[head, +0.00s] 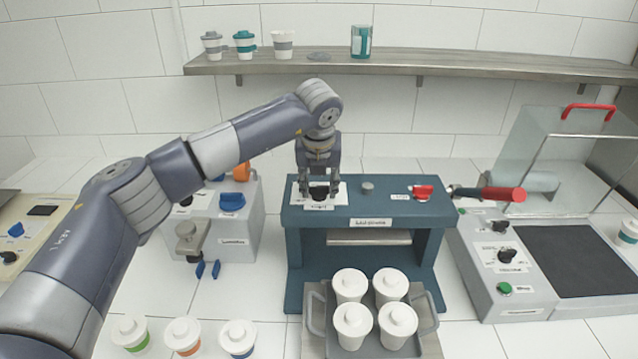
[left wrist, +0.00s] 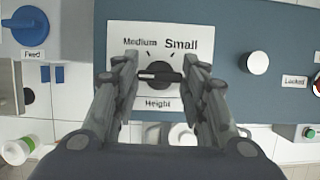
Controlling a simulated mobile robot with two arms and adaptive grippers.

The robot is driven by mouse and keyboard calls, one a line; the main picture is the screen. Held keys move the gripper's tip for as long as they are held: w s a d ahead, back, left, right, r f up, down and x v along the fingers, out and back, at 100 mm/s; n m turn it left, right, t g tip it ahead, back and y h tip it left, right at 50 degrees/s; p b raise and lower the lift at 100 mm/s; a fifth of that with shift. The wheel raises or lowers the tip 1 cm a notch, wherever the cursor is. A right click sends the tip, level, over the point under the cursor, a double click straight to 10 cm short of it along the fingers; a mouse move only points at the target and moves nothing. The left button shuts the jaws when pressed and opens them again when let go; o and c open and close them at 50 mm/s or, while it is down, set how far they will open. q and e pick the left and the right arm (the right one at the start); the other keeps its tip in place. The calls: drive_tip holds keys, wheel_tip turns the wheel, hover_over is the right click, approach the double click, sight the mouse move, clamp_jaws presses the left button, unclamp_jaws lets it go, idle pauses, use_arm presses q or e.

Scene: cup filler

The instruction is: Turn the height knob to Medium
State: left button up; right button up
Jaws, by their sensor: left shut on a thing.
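The height knob (left wrist: 160,77) is a small black knob on a white plate marked Medium, Small and Height. The plate (head: 335,188) lies on top of the dark teal machine (head: 390,211). My left gripper (head: 319,192) reaches down over the knob from above. In the left wrist view its two fingers (left wrist: 160,80) stand on either side of the knob and are shut on it. The knob's bar lies roughly crosswise between them, below the Medium and Small labels. I cannot tell which label it points to. My right gripper is not in view.
A round grey knob (head: 368,187) and a red knob (head: 422,192) share the machine top. A tray (head: 427,319) with several white lidded cups stands in front. A grey machine (head: 235,235) stands left, another (head: 520,296) right. A shelf (head: 460,67) runs behind.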

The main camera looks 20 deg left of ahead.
use_arm(q)
drive_tip(key=shift+a+f+m+h+b, duration=0.15)
drive_tip(key=shift+m+h+b, duration=0.45)
drive_tip(key=shift+m+b, duration=0.8)
drive_tip(key=m+h+b, duration=0.1)
drive_tip(key=m, duration=0.1)
drive_tip(key=shift+m, duration=0.3)
drive_tip(key=m, duration=0.1)
drive_tip(key=m+h, duration=0.1)
drive_tip(key=shift+a+r+m, duration=0.1)
drive_tip(key=shift+r+m, duration=0.15)
drive_tip(key=shift+m, duration=0.05)
drive_tip(key=shift+w+m+g+h+p, duration=0.1)
drive_tip(key=shift+m+g+h+p, duration=0.4)
drive_tip(key=shift+m, duration=1.2)
drive_tip(key=o, duration=1.1)
drive_tip(key=shift+f, duration=0.1)
drive_tip(key=shift+c, duration=0.2)
